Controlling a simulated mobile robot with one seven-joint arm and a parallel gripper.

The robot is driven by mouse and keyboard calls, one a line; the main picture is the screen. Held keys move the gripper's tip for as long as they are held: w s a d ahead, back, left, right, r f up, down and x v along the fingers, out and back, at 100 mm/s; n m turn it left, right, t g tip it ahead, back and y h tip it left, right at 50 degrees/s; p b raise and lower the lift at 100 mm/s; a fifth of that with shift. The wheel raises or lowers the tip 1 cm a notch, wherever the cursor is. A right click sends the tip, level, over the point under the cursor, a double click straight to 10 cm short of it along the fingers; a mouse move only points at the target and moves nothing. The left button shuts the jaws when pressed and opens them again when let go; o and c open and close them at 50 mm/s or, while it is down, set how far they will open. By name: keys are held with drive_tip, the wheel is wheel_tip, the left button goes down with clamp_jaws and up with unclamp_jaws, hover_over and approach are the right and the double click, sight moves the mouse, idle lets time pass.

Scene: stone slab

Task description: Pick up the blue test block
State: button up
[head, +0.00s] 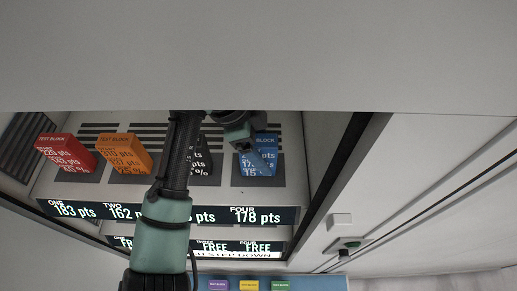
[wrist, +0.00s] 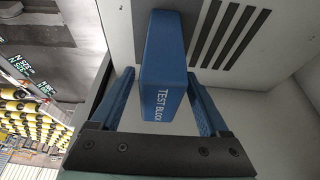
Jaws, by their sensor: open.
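The blue test block (head: 265,163) stands on the slab above the label "FOUR 178 pts" in the head view. My gripper (head: 243,145) is at its upper left there and hides part of it. In the wrist view the blue test block (wrist: 165,62) shows its "TEST BLOCK" lettering and lies between the two blue fingers of my gripper (wrist: 160,76). The fingers are open, with a gap visible on either side of the block. Whether the fingertips reach fully past the block's sides is hard to tell.
A red block (head: 66,153), an orange block (head: 124,153) and a dark block (head: 203,160), partly behind my arm, stand to the left in the same row. Slotted grilles lie behind. A lower display strip (head: 262,247) reads "FREE". A dark-edged side wall (head: 335,185) bounds the right.

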drive_tip(key=shift+d+f, duration=0.15)
drive_tip(key=shift+f, duration=0.3)
clamp_jaws()
